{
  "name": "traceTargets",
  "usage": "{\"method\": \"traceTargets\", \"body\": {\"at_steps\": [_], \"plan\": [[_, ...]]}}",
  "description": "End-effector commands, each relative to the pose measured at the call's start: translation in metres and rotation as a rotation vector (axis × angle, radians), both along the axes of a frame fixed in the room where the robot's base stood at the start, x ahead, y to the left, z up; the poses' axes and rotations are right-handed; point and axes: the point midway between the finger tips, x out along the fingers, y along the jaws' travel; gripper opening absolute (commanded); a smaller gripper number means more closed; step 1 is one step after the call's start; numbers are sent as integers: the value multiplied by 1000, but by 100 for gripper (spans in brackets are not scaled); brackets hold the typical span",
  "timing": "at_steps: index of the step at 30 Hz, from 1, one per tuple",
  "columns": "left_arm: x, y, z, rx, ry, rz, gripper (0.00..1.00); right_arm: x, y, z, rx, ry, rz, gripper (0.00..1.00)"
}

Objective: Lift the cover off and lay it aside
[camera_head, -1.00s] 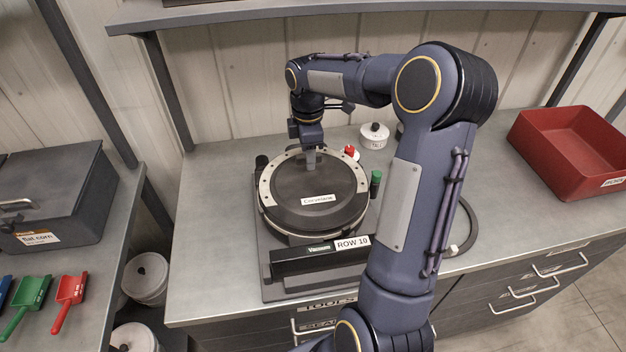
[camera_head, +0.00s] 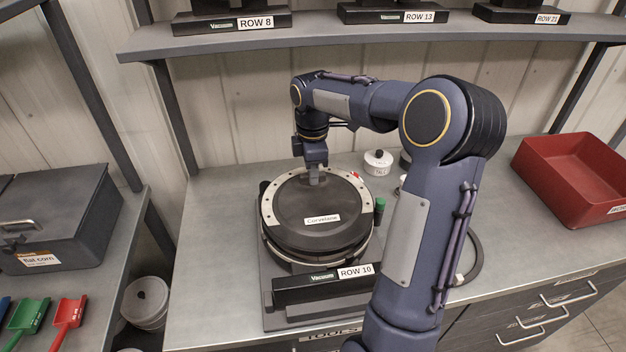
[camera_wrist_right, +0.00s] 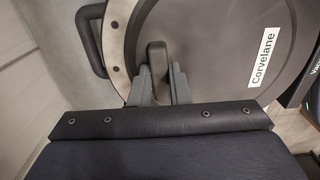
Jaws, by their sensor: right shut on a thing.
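The cover is a dark round lid (camera_head: 321,219) with a "Corvelane" label and a pale, hole-dotted rim segment along its left and back. It sits at the top of the seed meter, whose black base carries a "ROW 10" plate (camera_head: 355,271). My right gripper (camera_head: 315,180) reaches down at the back of the cover. In the right wrist view, its two fingers (camera_wrist_right: 159,85) are shut on a small dark upright handle (camera_wrist_right: 156,55) on the cover's face. Whether the cover is clear of the housing beneath cannot be told. My left gripper is not in view.
A red bin (camera_head: 572,180) stands at the right of the bench. A white knobbed pot (camera_head: 378,162) and a green-capped item (camera_head: 380,204) are behind and beside the meter. A shelf (camera_head: 380,36) with more meters hangs above. Bare bench (camera_head: 215,250) lies to the left.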

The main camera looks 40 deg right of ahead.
Motion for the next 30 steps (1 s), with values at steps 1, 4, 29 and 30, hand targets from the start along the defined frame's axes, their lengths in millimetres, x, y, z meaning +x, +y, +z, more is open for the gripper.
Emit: {"method": "traceTargets", "body": {"at_steps": [1,4,29,30], "plan": [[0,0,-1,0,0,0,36,1,0,10,-1,-6,1,0],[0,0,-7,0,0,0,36,-12,10,24,0,-7,1,0],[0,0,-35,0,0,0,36,-112,82,105,1,-2,1,0],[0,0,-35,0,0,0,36,-113,83,106,1,-2,1,0]]}}
